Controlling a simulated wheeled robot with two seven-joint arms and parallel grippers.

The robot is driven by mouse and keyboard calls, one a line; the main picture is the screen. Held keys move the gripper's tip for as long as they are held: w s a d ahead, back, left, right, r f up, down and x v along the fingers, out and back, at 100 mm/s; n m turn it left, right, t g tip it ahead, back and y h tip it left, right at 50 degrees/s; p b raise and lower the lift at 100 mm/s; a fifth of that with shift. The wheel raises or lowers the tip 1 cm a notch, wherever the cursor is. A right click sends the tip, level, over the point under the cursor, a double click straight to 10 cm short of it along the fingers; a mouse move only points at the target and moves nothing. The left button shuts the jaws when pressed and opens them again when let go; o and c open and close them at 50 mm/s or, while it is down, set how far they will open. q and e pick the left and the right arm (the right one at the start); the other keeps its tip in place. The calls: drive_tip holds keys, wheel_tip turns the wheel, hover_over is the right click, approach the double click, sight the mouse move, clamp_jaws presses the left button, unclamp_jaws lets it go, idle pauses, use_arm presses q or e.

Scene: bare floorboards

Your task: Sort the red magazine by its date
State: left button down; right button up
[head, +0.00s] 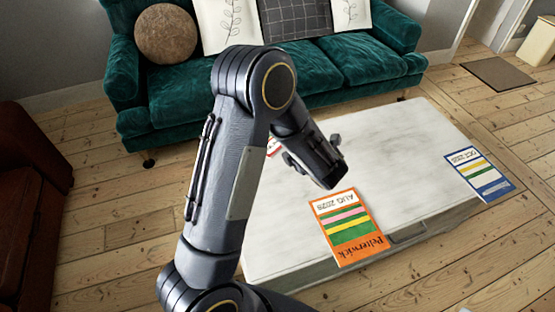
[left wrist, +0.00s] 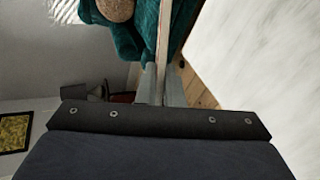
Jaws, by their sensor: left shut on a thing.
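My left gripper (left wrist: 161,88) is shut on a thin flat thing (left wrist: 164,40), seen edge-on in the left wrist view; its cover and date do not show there. In the head view a small red piece with pale marks, likely the red magazine (head: 273,147), shows beside my left forearm; the arm hides the rest. An orange magazine (head: 350,232), marked AUG 2026 and Pelterwick, lies at the table's front edge. A blue magazine (head: 482,174), marked OCT 2026, lies at the table's right end. Both look upside down from here. My right gripper is not in view.
The pale table (head: 405,150) has a bare stretch between the orange and blue magazines, and a drawer handle on its front. A green sofa (head: 180,95) with cushions stands behind it. A dark brown seat (head: 22,200) is at the left.

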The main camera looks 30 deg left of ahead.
use_arm(q)
wheel_tip(320, 180, down, 24)
drive_tip(key=d+n+g+y+b, duration=0.2)
drive_tip(key=g+y+b, duration=0.1)
drive_tip(key=b, duration=1.6)
drive_tip(key=shift+s+d+r+n, duration=0.2)
drive_tip(key=shift+s+d+n, duration=0.1)
drive_tip(key=shift+s, duration=0.15)
drive_tip(key=c, duration=1.5)
unclamp_jaws()
